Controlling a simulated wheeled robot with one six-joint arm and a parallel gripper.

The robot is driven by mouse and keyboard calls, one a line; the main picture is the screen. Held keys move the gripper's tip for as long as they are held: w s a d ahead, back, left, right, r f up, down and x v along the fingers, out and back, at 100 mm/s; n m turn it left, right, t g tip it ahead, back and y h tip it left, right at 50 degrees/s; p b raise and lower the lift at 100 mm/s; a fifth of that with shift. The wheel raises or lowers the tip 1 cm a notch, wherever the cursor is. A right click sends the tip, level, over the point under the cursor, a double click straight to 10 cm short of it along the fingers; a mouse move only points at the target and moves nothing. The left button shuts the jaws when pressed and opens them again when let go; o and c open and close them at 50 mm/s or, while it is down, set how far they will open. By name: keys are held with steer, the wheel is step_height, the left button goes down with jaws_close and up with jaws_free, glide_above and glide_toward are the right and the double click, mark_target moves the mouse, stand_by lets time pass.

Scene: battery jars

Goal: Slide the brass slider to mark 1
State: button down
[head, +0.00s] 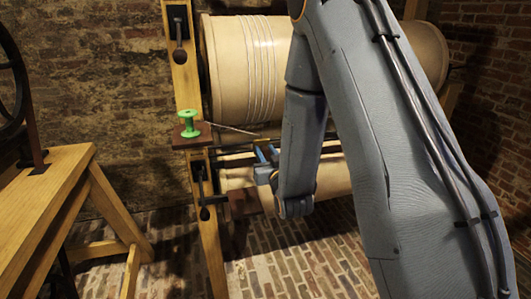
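My gripper (264,165) is at the middle of the head view, at the end of my grey arm. It points left, in front of a thin horizontal rod (232,154) below the large drum. Its blue fingers are small and partly covered by my wrist, so I cannot tell whether they are open or shut, or on anything. I cannot make out the brass slider. It may be hidden behind my gripper or wrist. No mark 1 is readable.
A large cream drum (228,62) wound with pale cord is above, and a lower roller (331,177) is behind my wrist. A wooden post (184,82) with dark handles stands left. A green spool (188,124) sits on a small brown shelf (205,141). A wooden trestle (52,195) is far left.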

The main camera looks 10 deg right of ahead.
steer(key=c, duration=1.4)
jaws_free()
steer(key=shift+a, duration=0.4)
steer(key=shift+c, duration=0.2)
steer(key=shift+d, duration=0.15)
steer(key=shift+s, duration=0.25)
steer(key=s, duration=0.7)
steer(key=shift+s+d+b, duration=0.15)
steer(key=shift+d+b, duration=0.05)
steer(key=shift+b, duration=0.15)
